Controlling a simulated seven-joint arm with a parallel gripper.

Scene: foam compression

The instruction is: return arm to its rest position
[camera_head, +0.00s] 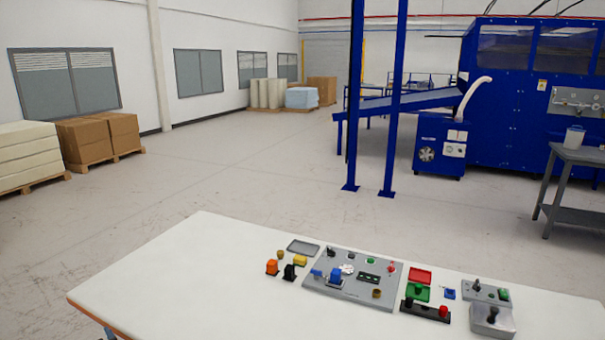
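No arm and no gripper of mine shows in the head view. A white table (190,275) fills the bottom of the view. On it lies a grey board (320,258) carrying several small parts, among them a blue part (335,276) and a red one (391,267). The arm's pose cannot be seen.
Left of the board are an orange part (272,267), a black part (290,272) and a grey tray (303,247). Right of it are a red tray (420,275), a green tray (419,293) and a grey control box (492,320). The table's left side is clear. Blue posts (393,110) stand beyond.

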